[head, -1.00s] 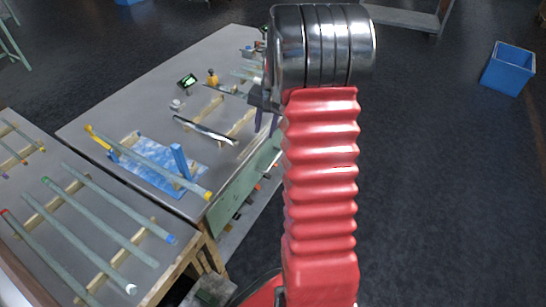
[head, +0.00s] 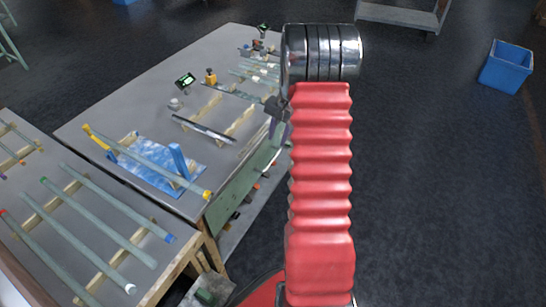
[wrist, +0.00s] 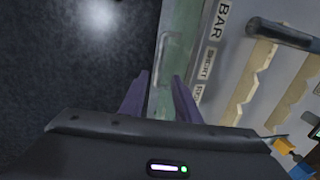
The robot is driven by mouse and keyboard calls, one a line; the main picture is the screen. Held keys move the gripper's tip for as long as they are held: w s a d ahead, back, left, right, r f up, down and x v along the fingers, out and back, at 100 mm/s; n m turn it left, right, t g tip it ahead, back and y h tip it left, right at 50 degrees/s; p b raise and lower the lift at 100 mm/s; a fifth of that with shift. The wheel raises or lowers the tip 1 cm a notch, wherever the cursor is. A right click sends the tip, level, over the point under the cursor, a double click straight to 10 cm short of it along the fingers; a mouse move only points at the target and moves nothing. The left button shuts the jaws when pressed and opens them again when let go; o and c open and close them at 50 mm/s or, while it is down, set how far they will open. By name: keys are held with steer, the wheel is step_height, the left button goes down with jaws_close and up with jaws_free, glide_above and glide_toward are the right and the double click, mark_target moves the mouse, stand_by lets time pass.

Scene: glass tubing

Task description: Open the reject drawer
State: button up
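A green panel (head: 234,199) runs along the right side of the larger grey table. I cannot make out which part of it is the reject drawer. My gripper (head: 275,128) is at this table side, partly hidden behind my arm in the head view. In the wrist view its two purple fingers (wrist: 158,90) are apart, pointing at the green strip, with nothing visibly held. I cannot tell whether they touch it.
The larger table (head: 130,100) carries wooden racks, a dark bar (head: 204,129), a blue mat (head: 150,176) with a tube across it, and small instruments. A nearer table (head: 150,225) holds several glass tubes. A blue bin (head: 506,67) stands on open dark floor at right.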

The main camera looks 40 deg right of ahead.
mark_target(272, 161)
steer(key=f, duration=0.4)
steer(key=w+f, duration=0.1)
steer(key=f, duration=0.3)
steer(key=w+f, duration=0.1)
steer(key=f, duration=0.3)
steer(key=shift+a+f, duration=0.1)
steer(key=shift+a, duration=0.3)
steer(key=shift+c, duration=0.2)
jaws_close()
